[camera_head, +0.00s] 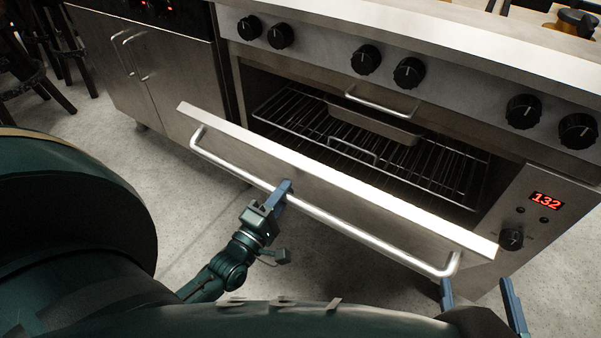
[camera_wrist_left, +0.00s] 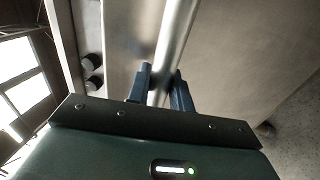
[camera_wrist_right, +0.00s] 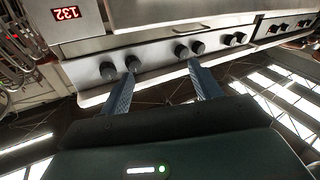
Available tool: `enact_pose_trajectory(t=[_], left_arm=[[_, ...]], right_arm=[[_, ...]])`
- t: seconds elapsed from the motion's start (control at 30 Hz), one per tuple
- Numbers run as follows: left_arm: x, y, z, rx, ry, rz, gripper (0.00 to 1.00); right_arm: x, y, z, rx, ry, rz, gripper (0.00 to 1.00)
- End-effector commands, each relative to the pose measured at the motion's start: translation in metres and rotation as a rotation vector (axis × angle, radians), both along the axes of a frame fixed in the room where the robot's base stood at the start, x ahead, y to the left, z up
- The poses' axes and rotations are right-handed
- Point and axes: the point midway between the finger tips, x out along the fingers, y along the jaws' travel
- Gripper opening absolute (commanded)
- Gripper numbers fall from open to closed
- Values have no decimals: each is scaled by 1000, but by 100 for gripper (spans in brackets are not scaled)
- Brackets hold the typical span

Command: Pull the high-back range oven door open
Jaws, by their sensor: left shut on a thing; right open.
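The range oven door (camera_head: 330,190) is tilted partly open, its top edge swung out from the oven front. A long silver bar handle (camera_head: 350,232) runs along its outer face. My left gripper (camera_head: 281,192) is shut on this handle, left of its middle. In the left wrist view, both fingers (camera_wrist_left: 161,85) sit on either side of the bar handle (camera_wrist_left: 172,40). My right gripper (camera_head: 482,290) is open and empty, in front of the right end of the door. In the right wrist view its fingers (camera_wrist_right: 160,85) are apart with nothing between them.
Black knobs (camera_head: 409,72) line the panel above. A red display (camera_head: 546,201) reads 132 at right. A closed steel cabinet (camera_head: 150,70) stands left. The floor (camera_head: 180,190) at left is clear.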

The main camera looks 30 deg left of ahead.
Motion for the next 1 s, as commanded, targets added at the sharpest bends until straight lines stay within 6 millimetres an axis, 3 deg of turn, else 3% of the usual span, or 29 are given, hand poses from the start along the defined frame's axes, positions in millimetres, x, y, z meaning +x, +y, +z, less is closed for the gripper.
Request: enact_pose_trajectory(t=[0.03, 0.2, 0.57, 1.0], left_arm=[[-13, 0, -16, 1, 15, -3, 0], [-35, 0, -27, 1, 14, -2, 0], [-38, 1, -28, 0, 13, -2, 0], [-37, 0, -27, 0, 13, -2, 0]], right_arm=[[-1, 1, -2, 2, -21, 8, 63], [-2, 3, 1, 5, -47, 17, 63], [-2, 3, 2, 5, -51, 18, 63], [3, 10, 8, 19, -55, 41, 28]])
